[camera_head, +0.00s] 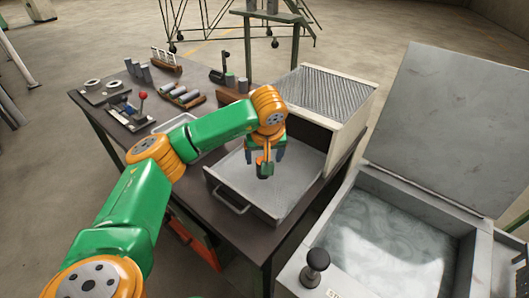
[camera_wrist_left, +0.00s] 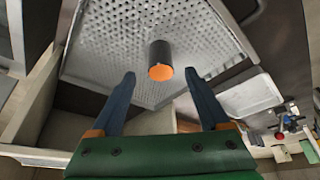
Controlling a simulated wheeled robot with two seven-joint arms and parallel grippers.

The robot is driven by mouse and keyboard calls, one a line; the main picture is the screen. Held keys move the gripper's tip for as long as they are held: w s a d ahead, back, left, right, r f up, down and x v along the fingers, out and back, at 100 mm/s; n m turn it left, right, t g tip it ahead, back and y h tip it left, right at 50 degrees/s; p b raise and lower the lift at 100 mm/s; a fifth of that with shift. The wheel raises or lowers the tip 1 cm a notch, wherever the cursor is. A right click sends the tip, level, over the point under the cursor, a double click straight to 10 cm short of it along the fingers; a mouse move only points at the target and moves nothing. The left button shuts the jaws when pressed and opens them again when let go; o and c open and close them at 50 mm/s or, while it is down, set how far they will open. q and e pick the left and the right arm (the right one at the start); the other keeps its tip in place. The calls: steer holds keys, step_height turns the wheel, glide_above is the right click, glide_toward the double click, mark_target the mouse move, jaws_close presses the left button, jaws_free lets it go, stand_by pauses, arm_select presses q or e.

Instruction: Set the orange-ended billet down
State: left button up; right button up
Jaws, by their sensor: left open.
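The orange-ended billet (camera_head: 265,171) is a short dark cylinder with one bright orange end. It appears to stand upright in the perforated metal tray (camera_head: 235,171), orange end up. In the left wrist view the billet (camera_wrist_left: 160,56) stands out from the tray's perforated floor (camera_wrist_left: 110,45), its orange end towards the camera. My left gripper (camera_head: 265,155) is over the tray, with its blue fingers spread on either side of the billet. In the wrist view the open fingers (camera_wrist_left: 160,78) do not touch the billet. My right gripper is not in view.
The tray extends from a box-like furnace (camera_head: 328,95) on the dark table. A liquid-filled tank (camera_head: 390,240) with a raised lid (camera_head: 450,125) stands at the right. Grey cylinders (camera_head: 180,93), a red-knobbed device (camera_head: 135,108) and a white tray (camera_head: 175,124) occupy the table's left.

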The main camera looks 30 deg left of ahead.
arm_select(q)
steer(key=v, duration=0.5)
steer(key=shift+r, duration=0.1)
